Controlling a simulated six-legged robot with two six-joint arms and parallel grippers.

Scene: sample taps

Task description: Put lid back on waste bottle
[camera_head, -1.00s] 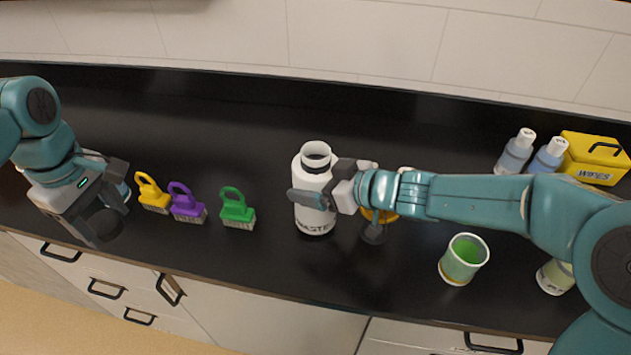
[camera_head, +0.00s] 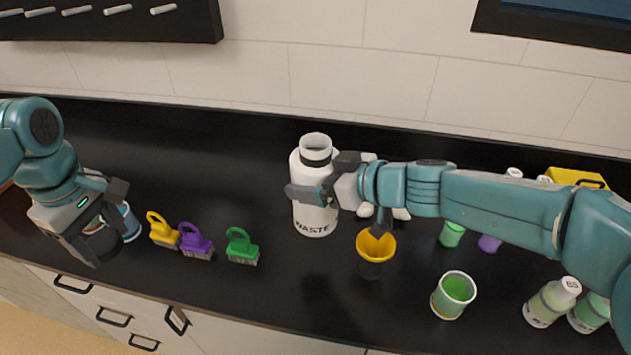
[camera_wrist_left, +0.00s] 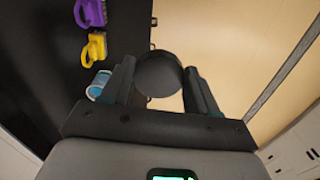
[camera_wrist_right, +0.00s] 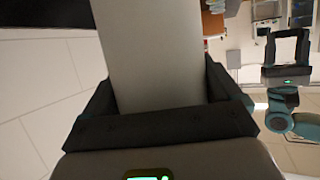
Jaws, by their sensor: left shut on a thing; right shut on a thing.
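The white waste bottle (camera_head: 314,212), marked WASTE, is upright with its mouth open at the top. My right gripper (camera_head: 328,178) is shut around its upper body; in the right wrist view the bottle (camera_wrist_right: 155,55) fills the space between the fingers. I cannot tell whether its base touches the counter. My left gripper (camera_head: 103,228) is shut on a dark round lid (camera_wrist_left: 159,74), held at the far left, well apart from the bottle. The lid is partly hidden by the fingers in the head view.
Yellow, purple and green brushes (camera_head: 242,247) stand on the black counter (camera_head: 240,295) between my left gripper and the bottle. Bottles (camera_head: 552,300) and a yellow box (camera_head: 577,178) are further right.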

